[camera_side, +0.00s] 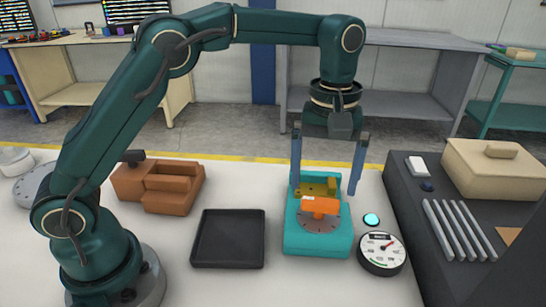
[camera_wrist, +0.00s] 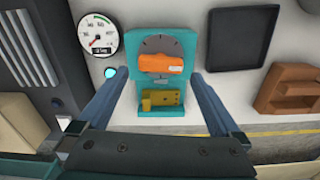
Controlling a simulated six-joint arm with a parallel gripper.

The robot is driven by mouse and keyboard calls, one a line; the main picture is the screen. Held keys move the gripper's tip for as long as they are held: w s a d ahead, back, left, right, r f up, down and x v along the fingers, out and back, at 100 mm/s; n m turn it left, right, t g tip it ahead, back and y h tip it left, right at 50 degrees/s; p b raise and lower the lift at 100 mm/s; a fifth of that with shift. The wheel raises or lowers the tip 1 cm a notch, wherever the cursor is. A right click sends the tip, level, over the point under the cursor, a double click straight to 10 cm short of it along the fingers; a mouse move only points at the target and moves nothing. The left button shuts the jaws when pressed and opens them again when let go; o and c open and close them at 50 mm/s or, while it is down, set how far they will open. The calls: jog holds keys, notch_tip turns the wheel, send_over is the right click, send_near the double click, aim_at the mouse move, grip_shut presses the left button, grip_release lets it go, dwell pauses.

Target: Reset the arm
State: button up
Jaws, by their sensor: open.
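My gripper (camera_side: 327,158) hangs pointing down above the teal fixture (camera_side: 318,244). Its two blue fingers are spread wide and nothing is between them. In the wrist view my gripper (camera_wrist: 154,88) shows its fingers to either side of the fixture (camera_wrist: 191,48). An orange piece (camera_side: 320,205) lies on the fixture over a grey dial plate, and it also shows in the wrist view (camera_wrist: 161,63). A brass-coloured block (camera_side: 318,189) sits behind it on the fixture, apart from the fingers as far as I can tell.
A round gauge (camera_side: 381,252) and a cyan button (camera_side: 372,220) stand right of the fixture. A black tray (camera_side: 229,260) and a brown holder (camera_side: 158,207) stand to its left. A dark bench (camera_side: 420,239) with grey rods and a beige box (camera_side: 500,179) is at the right.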

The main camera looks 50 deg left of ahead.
jog(key=shift+r, duration=0.65)
